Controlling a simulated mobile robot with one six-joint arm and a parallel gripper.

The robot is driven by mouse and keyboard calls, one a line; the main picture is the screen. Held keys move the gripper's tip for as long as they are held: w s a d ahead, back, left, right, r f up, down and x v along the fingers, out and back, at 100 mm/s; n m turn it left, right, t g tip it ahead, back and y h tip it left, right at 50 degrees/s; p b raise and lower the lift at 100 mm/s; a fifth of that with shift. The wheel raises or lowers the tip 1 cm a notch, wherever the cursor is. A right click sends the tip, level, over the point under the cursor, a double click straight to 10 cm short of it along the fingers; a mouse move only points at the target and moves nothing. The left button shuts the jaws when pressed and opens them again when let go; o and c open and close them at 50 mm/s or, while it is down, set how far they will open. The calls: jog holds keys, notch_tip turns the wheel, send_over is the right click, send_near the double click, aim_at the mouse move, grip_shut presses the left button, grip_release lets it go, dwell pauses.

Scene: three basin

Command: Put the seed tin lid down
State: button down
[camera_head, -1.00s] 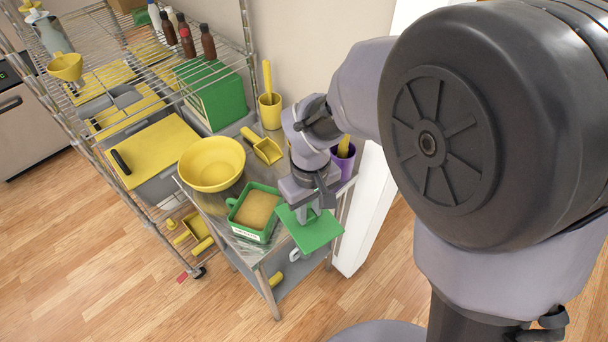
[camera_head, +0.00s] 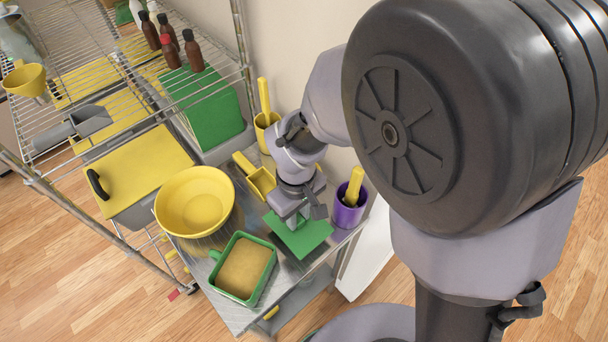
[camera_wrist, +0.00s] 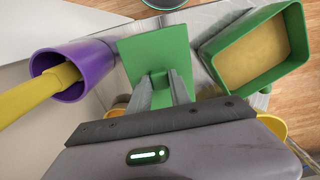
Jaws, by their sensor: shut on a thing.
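The seed tin lid (camera_head: 308,238) is a flat green square plate with a small green grip on top. My gripper (camera_head: 293,222) is shut on that grip; the wrist view shows both fingers (camera_wrist: 163,88) closed around it, with the lid (camera_wrist: 152,45) spread out beyond them. The lid looks level, over the metal table between the seed tin and a purple cup. I cannot tell whether it touches the table. The green seed tin (camera_head: 265,277) stands open to the left of the lid, holding tan contents. It also shows in the wrist view (camera_wrist: 222,74).
The purple cup (camera_head: 347,216) with a yellow-handled tool stands close to the lid's right. A yellow scoop (camera_head: 258,181) and a yellow bowl (camera_head: 194,201) lie behind and left. A wire rack (camera_head: 90,100) stands at the left. Bare metal tabletop (camera_head: 291,277) shows in front of the lid.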

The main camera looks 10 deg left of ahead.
aim_at(298, 219)
notch_tip(298, 219, down, 4)
jog(key=shift+f+b, duration=0.1)
jog(key=shift+b, duration=0.6)
jog(key=shift+f, duration=0.1)
jog(key=c, duration=1.2)
grip_release()
